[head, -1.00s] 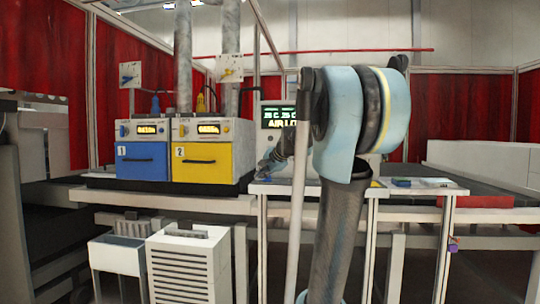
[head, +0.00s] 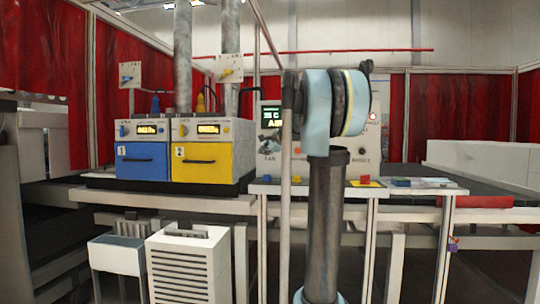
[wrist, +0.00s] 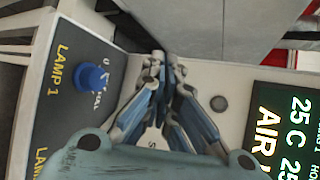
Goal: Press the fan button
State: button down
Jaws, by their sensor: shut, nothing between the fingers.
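The light control panel (head: 350,170) stands behind my arm. It has a dark display with green text (head: 271,115) and the word FAN below it. The display also shows at the right of the wrist view (wrist: 285,130). My gripper (head: 270,143) is in front of the panel, above the FAN lettering. In the wrist view my gripper (wrist: 165,60) is shut and empty, its tips by the pale panel face between the LAMP 1 plate and the display. I cannot make out the fan button; the fingers may hide it. Contact cannot be told.
A blue unit (head: 142,160) and a yellow unit (head: 200,160) stand left of the panel. Small coloured blocks (head: 364,180) lie along the front ledge.

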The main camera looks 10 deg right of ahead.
jog(key=w+d, duration=0.2)
jog(key=w, duration=0.6)
jog(key=shift+d, duration=0.3)
dwell(1.3)
jog(key=shift+w+d, duration=0.15)
jog(key=shift+w, duration=0.15)
jog(key=shift+w+d, duration=0.1)
jog(key=shift+w, duration=0.3)
dwell(0.8)
jog(key=shift+s, duration=0.15)
jog(key=shift+s+a, duration=0.25)
jog(key=shift+s, duration=0.4)
jog(key=shift+s, duration=0.15)
jog(key=s, duration=0.1)
jog(key=s+a, duration=0.1)
jog(key=s, duration=0.2)
jog(key=shift+s+a, duration=0.25)
jog(key=shift+a, duration=0.05)
dwell(0.4)
